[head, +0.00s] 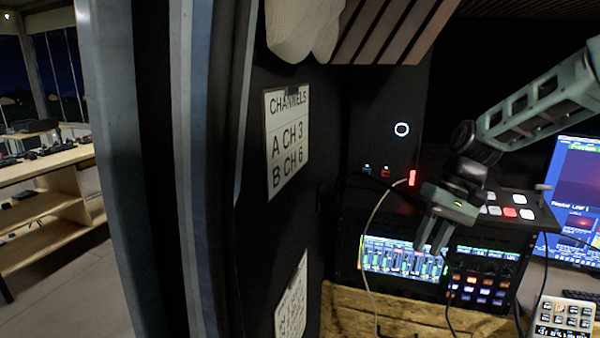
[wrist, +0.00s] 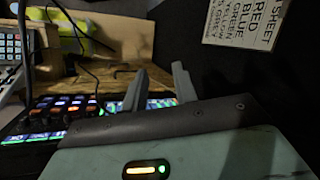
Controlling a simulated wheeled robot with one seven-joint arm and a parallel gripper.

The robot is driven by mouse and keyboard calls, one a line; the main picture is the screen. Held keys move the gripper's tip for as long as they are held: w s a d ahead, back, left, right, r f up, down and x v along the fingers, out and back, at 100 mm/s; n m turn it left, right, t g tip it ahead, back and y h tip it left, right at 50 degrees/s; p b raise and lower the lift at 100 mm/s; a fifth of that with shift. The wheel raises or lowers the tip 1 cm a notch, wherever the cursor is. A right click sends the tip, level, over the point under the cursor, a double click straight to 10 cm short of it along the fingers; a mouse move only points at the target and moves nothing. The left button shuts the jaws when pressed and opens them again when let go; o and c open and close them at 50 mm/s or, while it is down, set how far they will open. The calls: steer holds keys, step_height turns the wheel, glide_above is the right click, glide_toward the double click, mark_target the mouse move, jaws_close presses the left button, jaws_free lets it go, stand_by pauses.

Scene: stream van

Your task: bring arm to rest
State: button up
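My arm (head: 540,105) reaches in from the upper right in the head view. My gripper (head: 430,248) points down in front of the lit screen of a black equipment unit. In the wrist view, the two fingers of my gripper (wrist: 159,72) stand apart, with nothing held between them. Whether a fingertip touches the unit cannot be told.
A black unit (head: 350,240) with screens and lit buttons stands on a wooden surface (head: 345,310). A pale cable (head: 366,240) hangs from a red plug (head: 412,178). A keypad (head: 562,318) and monitor (head: 575,190) are right. A channel sign (head: 287,135) hangs on the dark wall.

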steer(key=s+d+f+t+h, duration=0.1)
steer(key=s+d+t+h, duration=0.15)
steer(key=s, duration=0.55)
steer(key=s+d+f+t+h, duration=0.2)
steer(key=s+d, duration=0.2)
steer(key=s, duration=0.4)
steer(key=s+a+f+n+g+b, duration=0.1)
steer(key=s+a+n+b, duration=0.1)
steer(key=s+a, duration=0.4)
steer(key=s+a+f+n+g+b, duration=0.1)
steer(key=s+a+n, duration=0.4)
steer(key=a, duration=0.7)
steer(key=s+f+y+b, duration=0.1)
steer(key=s+b, duration=0.1)
steer(key=shift+s+a, duration=0.15)
steer(key=shift+s, duration=0.15)
steer(key=shift+g, duration=0.25)
